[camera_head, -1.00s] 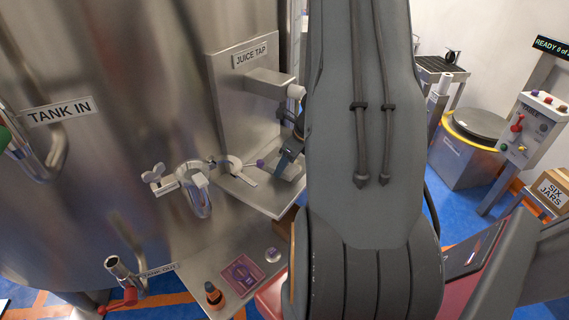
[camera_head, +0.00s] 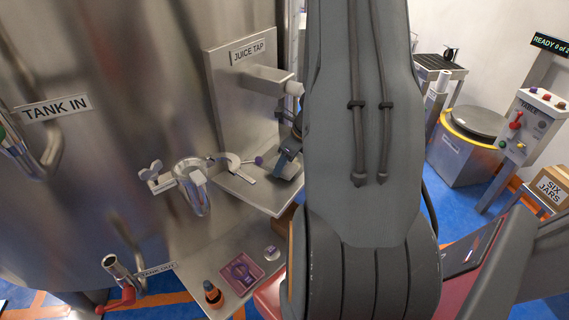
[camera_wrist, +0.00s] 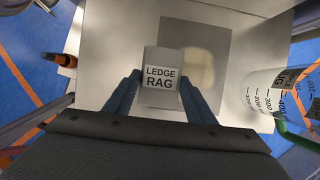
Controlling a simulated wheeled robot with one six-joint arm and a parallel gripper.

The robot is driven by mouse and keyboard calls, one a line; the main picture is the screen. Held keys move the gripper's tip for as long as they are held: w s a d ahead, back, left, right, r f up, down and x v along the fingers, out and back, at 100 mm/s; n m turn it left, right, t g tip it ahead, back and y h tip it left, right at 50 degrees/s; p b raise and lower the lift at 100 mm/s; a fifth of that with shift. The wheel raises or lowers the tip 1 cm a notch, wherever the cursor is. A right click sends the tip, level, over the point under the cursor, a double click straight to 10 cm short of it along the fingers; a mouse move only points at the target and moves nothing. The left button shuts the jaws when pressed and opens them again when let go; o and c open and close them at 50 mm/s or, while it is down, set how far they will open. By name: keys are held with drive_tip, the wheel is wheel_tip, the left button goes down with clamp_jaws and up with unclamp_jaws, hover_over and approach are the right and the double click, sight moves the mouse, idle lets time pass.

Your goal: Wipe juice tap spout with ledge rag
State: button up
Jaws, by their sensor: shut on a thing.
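The ledge rag (camera_wrist: 162,97) is a pale grey block with a "LEDGE RAG" label. My gripper (camera_wrist: 163,80) is shut on it, with a blue finger at each side. In the head view my gripper (camera_head: 287,156) shows only in part beside my arm, above the small ledge (camera_head: 262,198) under the tap; the rag cannot be made out there. The juice tap spout (camera_head: 268,80) juts from a metal plate marked "JUICE TAP" and has a pale end (camera_head: 293,89). My gripper is below that end, apart from it. My arm hides the area just right of the spout.
A graduated jug (camera_wrist: 277,92) with a green handle stands at the right of the wrist view. A lower shelf holds an orange-and-black bottle (camera_head: 213,294) and a purple tray (camera_head: 242,271).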

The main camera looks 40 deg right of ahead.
drive_tip(key=shift+f+b, duration=0.85)
drive_tip(key=shift+b, duration=0.05)
drive_tip(key=shift+d, duration=0.1)
drive_tip(key=shift+w+d+r+p, duration=0.1)
drive_tip(key=shift+w+d+p, duration=0.1)
drive_tip(key=shift+d+p, duration=0.45)
drive_tip(key=shift+w+d+r+p, duration=0.1)
drive_tip(key=shift+w+d+p, duration=0.05)
drive_tip(key=shift+d+p, duration=0.45)
drive_tip(key=shift+w+d+f+p, duration=0.1)
drive_tip(key=shift+w+d+p, duration=0.1)
drive_tip(key=shift+d+p, duration=0.4)
drive_tip(key=shift+w+d+f+p, duration=0.1)
drive_tip(key=shift+w+d+p, duration=0.2)
drive_tip(key=shift+d, duration=0.65)
drive_tip(key=shift+w+d+p, duration=0.15)
drive_tip(key=shift+d+p, duration=0.35)
drive_tip(key=shift+d, duration=0.25)
drive_tip(key=shift+w+d+p, duration=0.25)
drive_tip(key=shift+d+p, duration=0.3)
drive_tip(key=shift+d, duration=0.35)
drive_tip(key=shift+w+d+p, duration=0.25)
drive_tip(key=shift+d+p, duration=0.3)
drive_tip(key=shift+d, duration=0.35)
drive_tip(key=shift+r, duration=0.1)
